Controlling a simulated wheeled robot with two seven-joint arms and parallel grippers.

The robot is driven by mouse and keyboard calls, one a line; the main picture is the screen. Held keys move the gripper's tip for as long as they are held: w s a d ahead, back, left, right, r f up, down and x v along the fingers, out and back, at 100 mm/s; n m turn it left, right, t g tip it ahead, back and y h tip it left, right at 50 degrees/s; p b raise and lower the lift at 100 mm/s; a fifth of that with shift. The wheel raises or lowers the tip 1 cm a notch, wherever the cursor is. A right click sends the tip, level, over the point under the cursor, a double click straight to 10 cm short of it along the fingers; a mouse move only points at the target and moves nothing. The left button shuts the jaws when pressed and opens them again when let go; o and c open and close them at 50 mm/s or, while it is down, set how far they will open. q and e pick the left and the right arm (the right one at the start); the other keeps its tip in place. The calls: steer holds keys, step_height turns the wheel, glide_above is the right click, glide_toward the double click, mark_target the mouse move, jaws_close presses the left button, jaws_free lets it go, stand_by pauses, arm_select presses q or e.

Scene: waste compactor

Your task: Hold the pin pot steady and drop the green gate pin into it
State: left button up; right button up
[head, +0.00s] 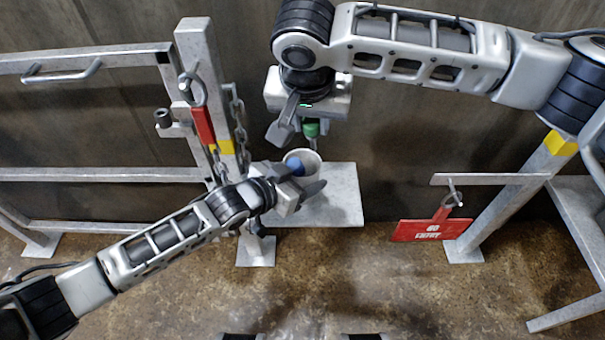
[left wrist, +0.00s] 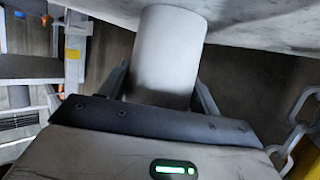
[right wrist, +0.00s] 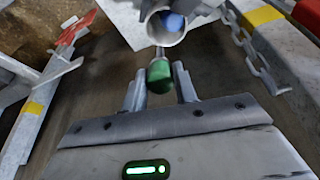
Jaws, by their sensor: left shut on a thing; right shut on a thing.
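The pin pot (head: 312,158), a pale grey cylinder, stands on a grey shelf (head: 345,195), with a blue object (head: 294,165) in its mouth. My left gripper (head: 293,186) is shut around the pot's side; the left wrist view shows the pot wall (left wrist: 168,60) between its fingers. My right gripper (head: 306,130) is shut on the green gate pin (head: 311,129), just above the pot. In the right wrist view the pin's green head (right wrist: 159,76) sits between the fingers and its thin shank points at the pot mouth (right wrist: 166,36). Whether the tip is inside the rim is unclear.
A post (head: 205,90) with a hanging chain (head: 238,120) and red tag (head: 203,124) stands just left of the pot. A red no-entry sign (head: 430,230) hangs at right. The wall is close behind; the floor in front is clear.

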steer(key=shift+f, duration=0.6)
steer(key=o, duration=1.1)
steer(key=shift+c, duration=0.2)
steer(key=v, duration=1.2)
